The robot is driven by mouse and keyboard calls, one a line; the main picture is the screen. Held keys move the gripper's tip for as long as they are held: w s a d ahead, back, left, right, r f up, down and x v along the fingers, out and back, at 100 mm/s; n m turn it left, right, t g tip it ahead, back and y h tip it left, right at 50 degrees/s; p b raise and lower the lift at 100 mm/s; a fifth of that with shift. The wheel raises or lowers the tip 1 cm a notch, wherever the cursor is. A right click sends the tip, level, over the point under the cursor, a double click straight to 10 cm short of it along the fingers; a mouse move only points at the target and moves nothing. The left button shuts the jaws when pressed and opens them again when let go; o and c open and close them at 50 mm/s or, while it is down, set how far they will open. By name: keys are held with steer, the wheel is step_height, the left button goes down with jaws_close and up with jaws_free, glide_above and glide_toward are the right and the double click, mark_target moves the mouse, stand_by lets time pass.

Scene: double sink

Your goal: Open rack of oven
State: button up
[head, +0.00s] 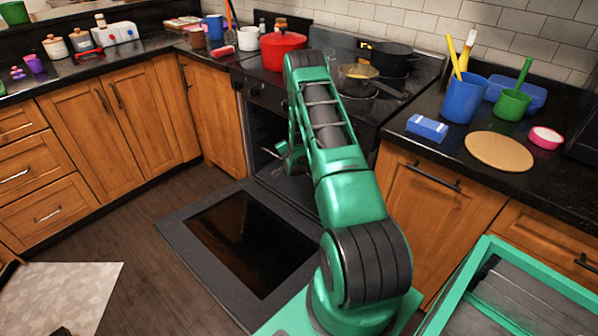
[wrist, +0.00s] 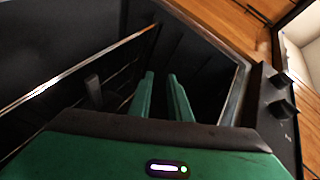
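The oven (head: 262,97) stands in the corner run of cabinets, and its door (head: 185,235) is folded down flat towards the floor. My gripper (wrist: 160,75) is at the oven opening, with its two green fingers apart and nothing visible between them. In the wrist view a shiny metal rail (wrist: 45,88), which looks like the front edge of the oven rack, runs slantwise to the left of the fingers. Thin wires show beside it in the dark cavity. Whether the fingers touch the rack I cannot tell. In the head view my arm hides much of the opening.
A red pot (head: 283,48) and a pan (head: 358,78) stand on the stove top. Oven knobs (wrist: 283,107) lie to the right of the fingers in the wrist view. Wooden cabinets (head: 432,205) flank the oven. The floor (head: 150,200) left of the door is clear.

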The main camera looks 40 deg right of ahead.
steer(key=s+d+f+m+t+h, duration=0.1)
steer(key=s+f+m+h, duration=0.3)
steer(key=f, duration=0.4)
steer(key=s+f+m+h, duration=0.1)
steer(key=s+f+m, duration=0.2)
steer(key=s+f, duration=0.4)
steer(key=shift+t, duration=0.3)
steer(key=x, duration=1.1)
steer(key=shift+d+f, duration=0.15)
steer(key=shift+f, duration=0.15)
steer(key=shift+c, duration=0.3)
